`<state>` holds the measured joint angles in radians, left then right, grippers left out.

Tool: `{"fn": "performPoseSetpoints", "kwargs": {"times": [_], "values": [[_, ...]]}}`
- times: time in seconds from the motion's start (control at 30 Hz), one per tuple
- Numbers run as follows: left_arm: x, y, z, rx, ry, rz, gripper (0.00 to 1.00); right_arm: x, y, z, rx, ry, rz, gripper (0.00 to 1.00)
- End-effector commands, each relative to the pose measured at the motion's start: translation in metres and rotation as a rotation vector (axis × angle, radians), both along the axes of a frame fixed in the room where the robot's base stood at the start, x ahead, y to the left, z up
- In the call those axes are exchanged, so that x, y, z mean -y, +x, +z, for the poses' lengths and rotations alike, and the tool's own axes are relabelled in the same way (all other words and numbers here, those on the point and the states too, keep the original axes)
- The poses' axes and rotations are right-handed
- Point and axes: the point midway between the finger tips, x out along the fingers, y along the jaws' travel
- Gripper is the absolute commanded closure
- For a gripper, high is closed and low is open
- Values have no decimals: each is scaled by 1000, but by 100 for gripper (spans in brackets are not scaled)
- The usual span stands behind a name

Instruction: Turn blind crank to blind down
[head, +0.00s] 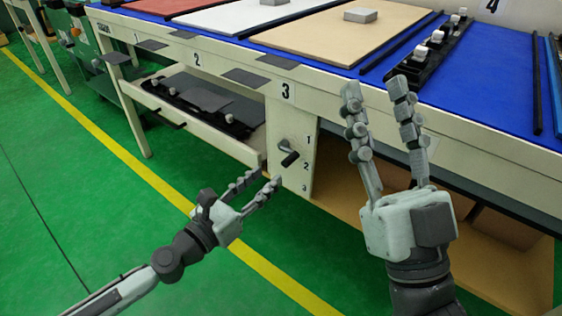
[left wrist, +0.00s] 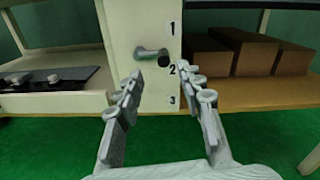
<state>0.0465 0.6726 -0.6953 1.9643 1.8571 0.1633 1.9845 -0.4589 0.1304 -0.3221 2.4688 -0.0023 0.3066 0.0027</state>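A small grey crank with a dark knob (head: 289,158) is on the cream panel (head: 303,130) below the table edge, beside printed numbers 1, 2 and 3. In the left wrist view the crank (left wrist: 150,53) points right, its knob close to number 2. My left gripper (head: 268,178) is open and empty, in front of and slightly below the crank; its fingertips look apart from it. In the left wrist view the open fingers (left wrist: 160,78) sit below the crank on both sides. My right gripper (head: 376,88) is open and empty, raised before the table's front edge. No blind is clearly recognisable.
The blue-topped table (head: 480,105) with boards and clips is above. Brown boxes (left wrist: 235,50) stand on a shelf right of the panel. The green floor is clear at left.

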Motion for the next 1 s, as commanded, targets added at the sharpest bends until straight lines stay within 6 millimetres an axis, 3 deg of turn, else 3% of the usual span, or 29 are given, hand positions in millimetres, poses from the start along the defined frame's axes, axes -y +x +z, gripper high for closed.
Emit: {"fn": "performPoseSetpoints", "kwargs": {"times": [0.17, 0.63, 1.0], "values": [[7, 0, 1, -62, -79, -9, 62, 0, 1, 1, -1, -1, -1, 60], [45, 54, 0, -58, -75, -8, 62, -6, 9, -11, -98, -34, 9, 60], [50, 60, 0, -59, -75, -8, 62, -6, 10, -11, -99, -33, 8, 60]]}}
